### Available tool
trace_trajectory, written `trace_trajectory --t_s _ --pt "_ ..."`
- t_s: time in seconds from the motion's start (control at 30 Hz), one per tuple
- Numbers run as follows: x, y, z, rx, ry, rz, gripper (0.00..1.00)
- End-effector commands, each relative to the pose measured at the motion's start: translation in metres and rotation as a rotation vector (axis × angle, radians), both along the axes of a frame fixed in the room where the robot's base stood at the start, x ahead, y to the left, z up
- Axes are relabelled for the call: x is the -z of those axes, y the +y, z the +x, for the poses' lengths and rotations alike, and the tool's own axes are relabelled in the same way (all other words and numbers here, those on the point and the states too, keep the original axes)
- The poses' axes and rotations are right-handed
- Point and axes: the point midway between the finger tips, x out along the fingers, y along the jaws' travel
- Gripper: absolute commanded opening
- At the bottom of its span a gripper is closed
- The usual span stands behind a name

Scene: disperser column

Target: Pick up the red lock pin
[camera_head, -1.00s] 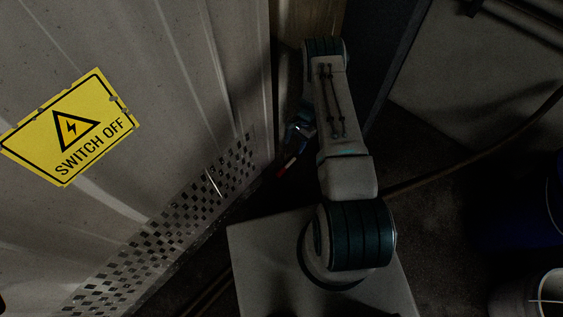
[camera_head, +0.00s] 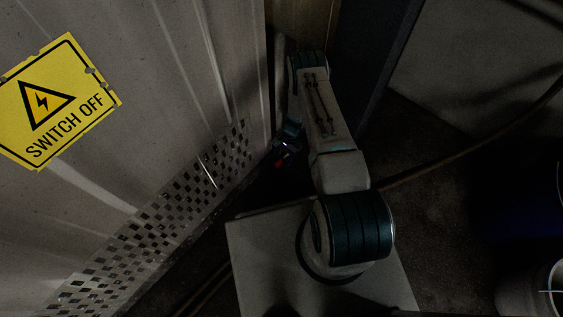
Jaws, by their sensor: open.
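A small red piece (camera_head: 279,163) shows low in the dark gap beside the metal cabinet; it matches the red lock pin in colour, but is too small and dark to make out its shape. My gripper (camera_head: 284,152) is at the end of my arm, pointing down, right by the red piece and partly lost in shadow. It is open. I cannot tell whether its fingers touch the red piece or stand around it.
A metal cabinet (camera_head: 150,110) with a yellow "SWITCH OFF" sign (camera_head: 55,100) and a perforated strip fills the left, close to my gripper. A hose (camera_head: 455,160) crosses the floor at right. A pale bucket (camera_head: 520,292) and a blue container (camera_head: 515,215) stand at far right.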

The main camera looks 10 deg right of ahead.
Motion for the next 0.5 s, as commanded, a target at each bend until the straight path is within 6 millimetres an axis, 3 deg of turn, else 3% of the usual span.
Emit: trace_trajectory --t_s 0.23,0.4,0.5 --pt "0.002 0.0009 0.0 -0.001 -0.002 0.0 0.49" --pt "0.0019 0.0008 0.0 0.0 -0.001 0.0 0.04" --pt "0.0018 0.0007 0.0001 0.0 -0.001 0.0 0.0"
